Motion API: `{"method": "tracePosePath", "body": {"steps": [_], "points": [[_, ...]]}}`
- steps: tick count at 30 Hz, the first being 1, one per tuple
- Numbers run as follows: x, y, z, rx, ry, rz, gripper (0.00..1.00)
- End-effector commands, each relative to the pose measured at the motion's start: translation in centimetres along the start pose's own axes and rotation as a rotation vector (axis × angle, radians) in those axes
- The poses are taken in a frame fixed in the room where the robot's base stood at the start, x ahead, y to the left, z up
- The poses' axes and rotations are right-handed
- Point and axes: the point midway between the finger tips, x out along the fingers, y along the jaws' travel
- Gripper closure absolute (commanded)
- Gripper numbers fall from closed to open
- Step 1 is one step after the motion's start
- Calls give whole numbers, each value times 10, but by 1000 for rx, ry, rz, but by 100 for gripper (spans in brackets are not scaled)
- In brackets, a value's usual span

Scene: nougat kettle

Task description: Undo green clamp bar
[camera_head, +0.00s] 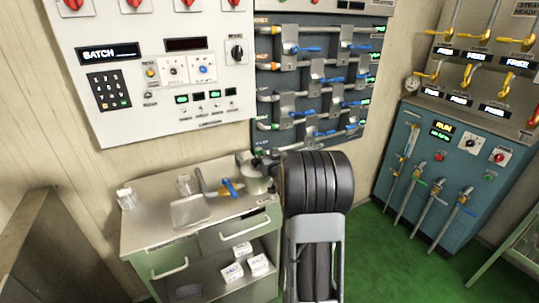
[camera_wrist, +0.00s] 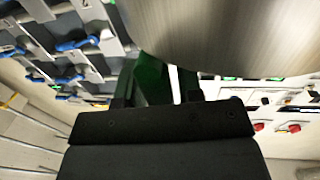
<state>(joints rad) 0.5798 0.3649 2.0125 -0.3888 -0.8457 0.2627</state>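A dark green piece (camera_wrist: 152,78), which looks like the green clamp bar, stands between the fingers of my gripper (camera_wrist: 156,92) in the wrist view. A light gap shows at its right side, and the fingers look apart. Contact at its left side is unclear. A large brushed-metal curved body (camera_wrist: 225,35) fills the top of the wrist view close to it. In the head view my gripper (camera_head: 266,163) is beside a metal pot (camera_head: 256,184) at the cart's back right corner. My arm hides part of that area, and I cannot make out the clamp bar there.
The steel-topped cart (camera_head: 150,218) also carries a blue-handled part (camera_head: 229,187), a clear jar (camera_head: 126,198) and a flat pale plate (camera_head: 190,211). A pipe board (camera_head: 310,75) and a white control panel (camera_head: 130,60) are behind.

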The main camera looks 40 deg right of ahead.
Motion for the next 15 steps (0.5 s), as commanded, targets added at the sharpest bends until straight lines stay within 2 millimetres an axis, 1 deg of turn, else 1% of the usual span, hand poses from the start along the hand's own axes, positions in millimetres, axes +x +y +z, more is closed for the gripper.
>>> {"method": "tracePosePath", "body": {"steps": [6,15], "points": [[0,0,0,0,0,0,66],[0,0,0,0,0,0,95]]}}
